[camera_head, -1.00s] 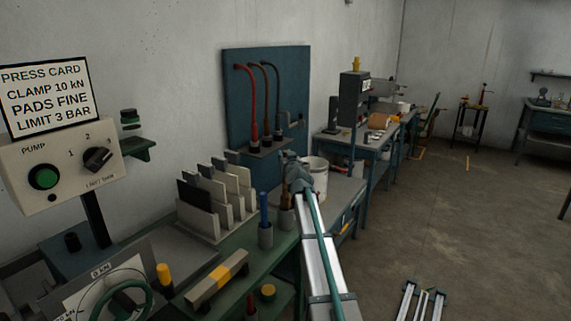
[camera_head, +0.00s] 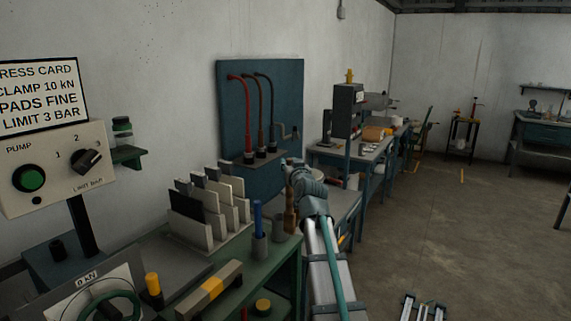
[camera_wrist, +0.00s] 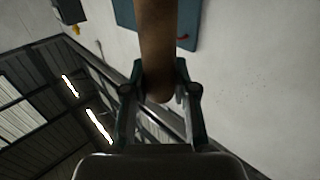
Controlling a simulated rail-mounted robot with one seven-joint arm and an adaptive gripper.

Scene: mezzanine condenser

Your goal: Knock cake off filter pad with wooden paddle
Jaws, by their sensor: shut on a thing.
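My gripper (camera_wrist: 160,95) is shut on a brown wooden handle (camera_wrist: 157,40), which runs up out of the wrist view. I take this handle to be part of the wooden paddle. In the head view my arm hides most of the grip, and a brown wooden piece (camera_head: 291,213) shows just below it, right of the grey holder cup (camera_head: 278,229). Whether its lower end is clear of the cup is hard to tell. Pale and dark flat plates (camera_head: 212,208), possibly filter pads, stand upright in a rack left of my gripper. I cannot make out a cake.
A second cup with a blue-handled tool (camera_head: 258,218) stands beside the first on the green bench. A grey-and-yellow bar (camera_head: 210,290) lies in front. The press control box (camera_head: 55,168) is at the left. A blue board (camera_head: 262,115) with hoses hangs behind.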

